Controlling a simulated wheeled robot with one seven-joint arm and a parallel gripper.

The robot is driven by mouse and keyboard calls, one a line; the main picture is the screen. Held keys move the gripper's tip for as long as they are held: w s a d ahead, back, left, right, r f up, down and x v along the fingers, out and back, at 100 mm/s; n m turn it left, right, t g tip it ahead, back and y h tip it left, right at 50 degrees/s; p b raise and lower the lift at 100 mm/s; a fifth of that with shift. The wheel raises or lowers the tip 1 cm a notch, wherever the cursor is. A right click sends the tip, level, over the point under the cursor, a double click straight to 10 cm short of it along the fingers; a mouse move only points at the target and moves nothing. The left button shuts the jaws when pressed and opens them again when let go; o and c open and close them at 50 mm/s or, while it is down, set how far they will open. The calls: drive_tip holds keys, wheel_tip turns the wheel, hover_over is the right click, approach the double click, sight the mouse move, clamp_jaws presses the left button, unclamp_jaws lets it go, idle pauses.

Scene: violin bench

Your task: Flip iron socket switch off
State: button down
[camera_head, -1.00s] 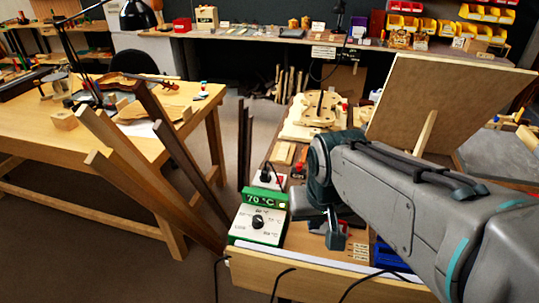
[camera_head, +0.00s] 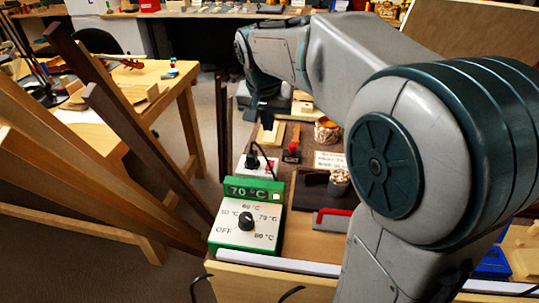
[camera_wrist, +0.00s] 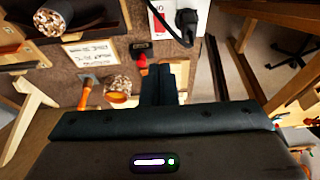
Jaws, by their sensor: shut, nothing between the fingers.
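The iron's socket (camera_head: 259,166) is a white box on the bench behind the green 70 °C control box (camera_head: 246,214). A black plug with a cable sits in its left part, and a red switch (camera_head: 270,165) shows at its right. I cannot tell the switch's position. In the wrist view the socket (camera_wrist: 171,12) is at the top edge, partly cut off, with the plug (camera_wrist: 188,22) beside some red. My gripper (camera_head: 262,112) is shut and empty, beyond the socket in the head view. In the wrist view its fingers (camera_wrist: 160,80) point toward the socket, apart from it.
The control box has a dial and stands at the bench's front left. A red-handled tool (camera_head: 332,214), a small jar (camera_head: 339,182) and a red-topped block (camera_head: 291,152) lie to the right. Tall wooden boards lean at the left. My arm covers much of the right side.

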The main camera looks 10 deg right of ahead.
sight(271, 162)
drive_tip(key=b+x, duration=0.1)
drive_tip(key=x, duration=0.3)
drive_tip(key=b+x, duration=0.1)
drive_tip(key=x, duration=0.4)
drive_tip(key=s+b+x, duration=0.1)
drive_tip(key=x, duration=0.4)
drive_tip(key=shift+f, duration=0.15)
